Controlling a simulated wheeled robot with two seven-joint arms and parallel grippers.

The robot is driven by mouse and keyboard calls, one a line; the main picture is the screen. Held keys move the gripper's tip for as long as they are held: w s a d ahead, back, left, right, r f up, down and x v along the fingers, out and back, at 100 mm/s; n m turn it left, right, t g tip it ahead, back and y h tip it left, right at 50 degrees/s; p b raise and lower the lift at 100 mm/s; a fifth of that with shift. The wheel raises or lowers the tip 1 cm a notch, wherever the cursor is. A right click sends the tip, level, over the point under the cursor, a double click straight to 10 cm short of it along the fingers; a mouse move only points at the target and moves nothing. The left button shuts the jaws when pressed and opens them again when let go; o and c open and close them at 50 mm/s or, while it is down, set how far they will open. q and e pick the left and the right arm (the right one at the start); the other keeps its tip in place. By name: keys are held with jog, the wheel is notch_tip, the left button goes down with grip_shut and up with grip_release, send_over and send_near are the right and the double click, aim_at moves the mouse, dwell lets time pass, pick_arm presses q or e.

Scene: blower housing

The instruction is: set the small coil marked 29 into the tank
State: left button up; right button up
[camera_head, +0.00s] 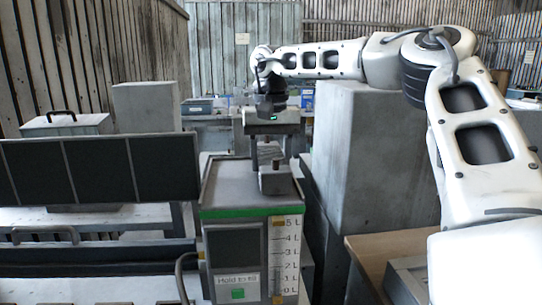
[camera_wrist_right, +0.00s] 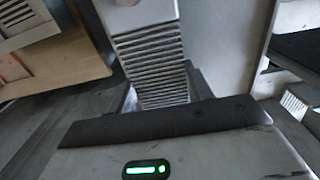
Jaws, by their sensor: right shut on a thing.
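The tank (camera_head: 225,197) is a grey box with a green band, a litre scale on its front and a dark panel. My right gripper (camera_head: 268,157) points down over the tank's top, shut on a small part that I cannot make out. A grey block (camera_head: 276,181) shows at the tank's top just below the fingers; I cannot tell whether they touch. No mark 29 can be read anywhere. My left gripper is out of view.
A tall grey block (camera_head: 365,150) stands right of the tank, under my right arm. A dark panel (camera_head: 85,170) stands to the left. A wooden-edged box (camera_head: 375,262) is at the lower right. A bench with bins (camera_head: 200,107) is at the back.

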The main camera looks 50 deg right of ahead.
jog(key=shift+f, duration=0.25)
jog(key=o, duration=1.4)
jog(key=shift+r, duration=3.55)
jog(key=shift+f, duration=0.1)
